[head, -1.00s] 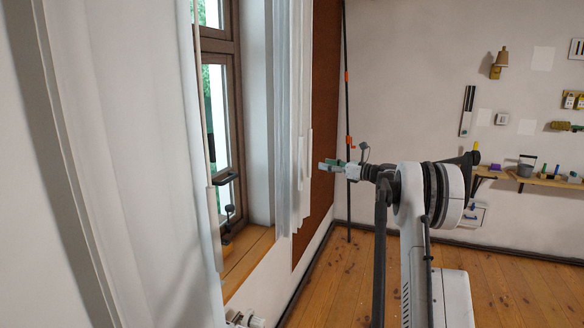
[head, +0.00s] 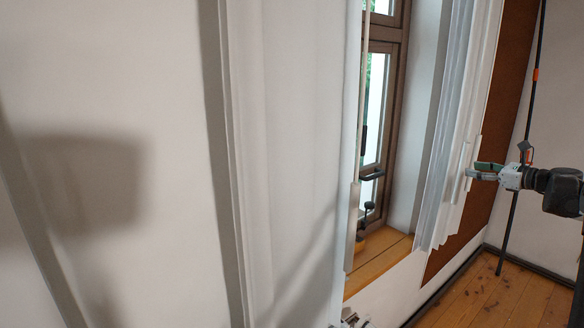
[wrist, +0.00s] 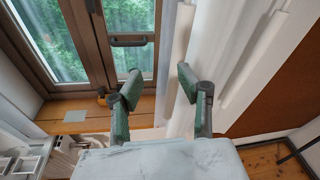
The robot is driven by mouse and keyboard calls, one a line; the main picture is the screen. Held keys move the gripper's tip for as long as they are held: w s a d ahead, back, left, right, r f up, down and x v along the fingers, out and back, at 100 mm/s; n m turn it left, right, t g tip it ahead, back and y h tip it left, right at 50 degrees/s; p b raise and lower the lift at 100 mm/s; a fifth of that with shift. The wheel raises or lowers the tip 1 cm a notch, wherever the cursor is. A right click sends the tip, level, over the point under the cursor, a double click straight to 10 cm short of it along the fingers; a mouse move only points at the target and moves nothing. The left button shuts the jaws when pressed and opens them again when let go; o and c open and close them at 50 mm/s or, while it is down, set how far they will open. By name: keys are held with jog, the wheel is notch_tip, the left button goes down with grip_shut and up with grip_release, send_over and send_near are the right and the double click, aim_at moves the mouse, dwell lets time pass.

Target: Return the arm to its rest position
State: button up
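My gripper (wrist: 160,95) shows in the wrist view with its two green and dark fingers spread apart and nothing between them. A strip of white curtain and the wooden sill lie beyond the gap. In the head view my gripper (head: 474,172) is at the right, beside the edge of the white curtain on the right of the window. I cannot tell whether it touches that curtain.
A brown-framed window (head: 382,110) with a dark handle (head: 371,176) stands above a wooden sill (head: 378,262). White curtains hang on both sides, the left one (head: 290,150) large and close. A dark pole (head: 510,220) stands at the right. Bare wooden floor (head: 500,300) lies below.

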jog(key=s+a+r+n+g+h, duration=0.1)
jog(key=s+a+n+g, duration=0.15)
jog(key=a, duration=0.65)
jog(key=s+a+r+n+g, duration=0.1)
jog(key=s+a+n, duration=0.3)
jog(key=a, duration=0.4)
jog(key=s+a+r+n+g+h, duration=0.1)
jog(key=s+a+r+n, duration=0.2)
jog(key=a, duration=0.6)
jog(key=s+a+f+n+g+h, duration=0.1)
jog(key=s+a+f+n, duration=0.1)
jog(key=s+a+n, duration=0.35)
jog(key=s+a+f+n+g+h, duration=0.1)
jog(key=s+a+f+n, duration=0.1)
jog(key=s+a, duration=0.6)
jog(key=s+a+f+n+h, duration=0.1)
jog(key=s+f+n, duration=0.4)
jog(key=s, duration=0.7)
jog(key=s+a+f+n+h, duration=0.2)
jog(key=s+f+n, duration=0.4)
jog(key=s, duration=0.6)
jog(key=shift+s+a+f+g+b, duration=0.25)
jog(key=shift+f+g+b, duration=0.1)
jog(key=shift+f, duration=0.1)
